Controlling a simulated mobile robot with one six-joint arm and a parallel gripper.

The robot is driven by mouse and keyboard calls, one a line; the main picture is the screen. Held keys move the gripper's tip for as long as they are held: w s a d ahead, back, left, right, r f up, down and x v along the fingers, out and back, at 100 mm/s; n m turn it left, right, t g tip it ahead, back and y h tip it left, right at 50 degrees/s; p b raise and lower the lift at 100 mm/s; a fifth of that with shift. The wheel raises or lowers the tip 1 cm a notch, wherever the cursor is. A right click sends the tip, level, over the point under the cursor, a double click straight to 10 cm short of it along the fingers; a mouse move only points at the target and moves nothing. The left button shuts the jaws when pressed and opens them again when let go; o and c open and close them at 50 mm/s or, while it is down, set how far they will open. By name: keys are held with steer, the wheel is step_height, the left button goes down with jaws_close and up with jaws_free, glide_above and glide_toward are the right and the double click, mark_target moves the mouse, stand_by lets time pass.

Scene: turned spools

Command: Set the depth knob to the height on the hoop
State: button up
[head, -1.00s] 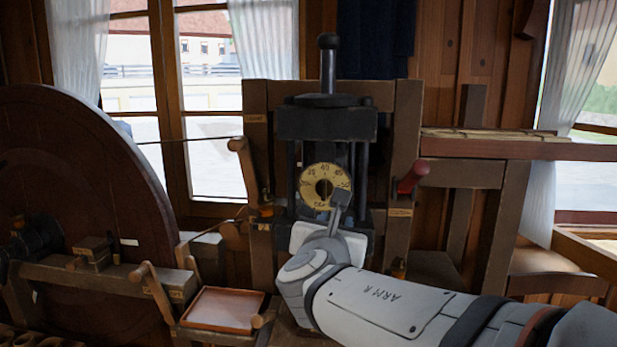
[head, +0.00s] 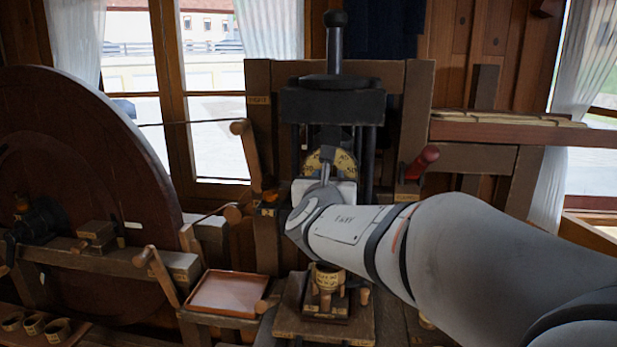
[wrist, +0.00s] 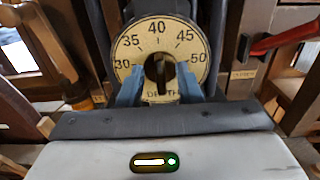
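The depth knob (wrist: 159,73) is dark and sits at the centre of a cream dial (wrist: 133,48) marked 30 to 50, with "DEPTH" partly hidden below it. The knob's bar looks roughly upright, towards 40; its exact setting is hard to read. In the head view my gripper (head: 325,168) covers part of the dial. In the wrist view my gripper's blue fingertips (wrist: 159,88) stand either side of the knob, open, with gaps showing. A pale hoop (head: 327,276) with dark writing, too small to read, stands on a wooden block under the press.
A red-handled lever (head: 421,162) is right of the dial, and a wooden handle (head: 241,140) is left. A large dark wheel (head: 85,190) stands at left. A shallow reddish tray (head: 228,293) lies lower left. My arm crosses the right front.

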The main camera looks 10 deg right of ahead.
steer(key=shift+c, duration=0.3)
jaws_close()
steer(key=shift+f+b, duration=0.1)
steer(key=shift+b, duration=0.2)
steer(key=shift+s+d+f+m+b, duration=0.1)
steer(key=shift+m+b, duration=3.8)
steer(key=shift+b, duration=1.3)
steer(key=shift+d+f+m+b, duration=0.1)
steer(key=shift+m+b, duration=3.8)
steer(key=shift+b, duration=1.25)
steer(key=shift+r, duration=0.1)
